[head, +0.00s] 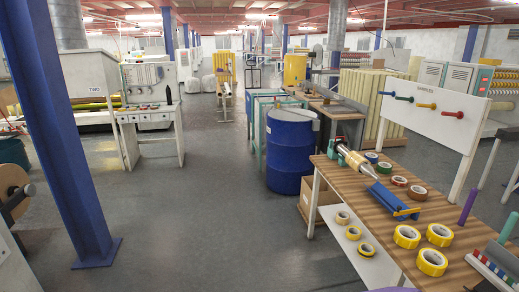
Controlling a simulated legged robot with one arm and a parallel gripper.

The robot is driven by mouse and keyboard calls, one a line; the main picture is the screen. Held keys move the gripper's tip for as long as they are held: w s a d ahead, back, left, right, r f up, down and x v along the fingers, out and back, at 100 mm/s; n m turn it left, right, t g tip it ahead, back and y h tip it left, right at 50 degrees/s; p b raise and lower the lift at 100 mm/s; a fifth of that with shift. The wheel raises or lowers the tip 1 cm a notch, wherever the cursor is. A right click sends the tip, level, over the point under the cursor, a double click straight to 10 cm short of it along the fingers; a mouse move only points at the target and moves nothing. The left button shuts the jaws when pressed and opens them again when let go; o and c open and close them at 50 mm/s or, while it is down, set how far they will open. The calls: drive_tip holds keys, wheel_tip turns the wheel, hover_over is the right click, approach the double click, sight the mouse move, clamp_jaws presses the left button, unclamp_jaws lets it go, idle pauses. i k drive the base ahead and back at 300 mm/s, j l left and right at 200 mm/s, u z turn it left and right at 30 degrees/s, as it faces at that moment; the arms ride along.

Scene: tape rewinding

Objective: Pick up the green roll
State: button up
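The green roll (384,168) is a small ring of tape lying flat on the wooden workbench (345,178) at the right. It sits between a blue roll (371,157) and a red roll (399,181), with a brown-red roll (417,192) further along the row. A blue tape dispenser (391,200) with a yellow part lies just in front of it. My gripper does not show in the head view, so its state and its place relative to the roll are hidden.
Yellow rolls (407,237) lie on the near bench top, and several more rolls (353,233) on a lower white shelf. A winding device (353,158), a purple post (467,207) and a white peg panel (433,107) flank the row. A blue drum (291,150) stands behind; the left floor is open.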

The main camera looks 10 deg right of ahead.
sight(384, 168)
drive_tip(key=i+z, duration=0.2)
drive_tip(key=i, duration=1.65)
drive_tip(key=i+z, duration=0.45)
drive_tip(key=i, duration=0.15)
drive_tip(key=i+j+z, duration=0.3)
drive_tip(key=i+z, duration=0.15)
drive_tip(key=i, duration=0.15)
drive_tip(key=i+l+z, duration=0.15)
drive_tip(key=i+z, duration=0.5)
drive_tip(key=i, duration=0.2)
